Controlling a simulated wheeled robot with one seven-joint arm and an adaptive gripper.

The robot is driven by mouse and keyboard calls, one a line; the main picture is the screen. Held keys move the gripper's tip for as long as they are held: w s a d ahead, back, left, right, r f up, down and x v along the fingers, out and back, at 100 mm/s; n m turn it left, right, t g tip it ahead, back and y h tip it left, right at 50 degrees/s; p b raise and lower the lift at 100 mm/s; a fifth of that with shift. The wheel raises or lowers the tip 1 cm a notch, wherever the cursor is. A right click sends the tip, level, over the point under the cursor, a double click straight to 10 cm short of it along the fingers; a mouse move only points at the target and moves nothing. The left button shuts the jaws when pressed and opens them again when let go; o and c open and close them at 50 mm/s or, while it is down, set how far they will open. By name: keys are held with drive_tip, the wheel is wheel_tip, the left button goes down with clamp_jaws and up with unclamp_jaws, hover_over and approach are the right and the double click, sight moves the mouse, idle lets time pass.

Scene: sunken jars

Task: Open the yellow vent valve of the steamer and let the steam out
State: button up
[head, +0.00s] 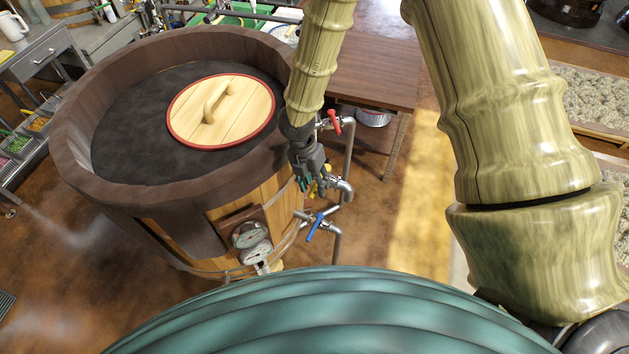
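The steamer (80,160) is a large round wooden tub with a thick dark rim. A round wooden lid (245,98) with a red edge and a handle lies on its dark top. My gripper (314,183) points down at the tub's right side, beside the metal pipes. A small yellow piece (325,182), likely the vent valve's handle, shows at its fingertips and is mostly hidden by them. I cannot tell whether the fingers touch it or are closed on it. I see no clear steam at the pipes.
A red valve handle (334,122) sits above my gripper and a blue one (314,228) below it, both on pipes. Gauges (250,238) are on the tub's front. A wooden table (375,72) stands behind right. Open floor lies right of the pipes.

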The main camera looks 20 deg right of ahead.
clamp_jaws()
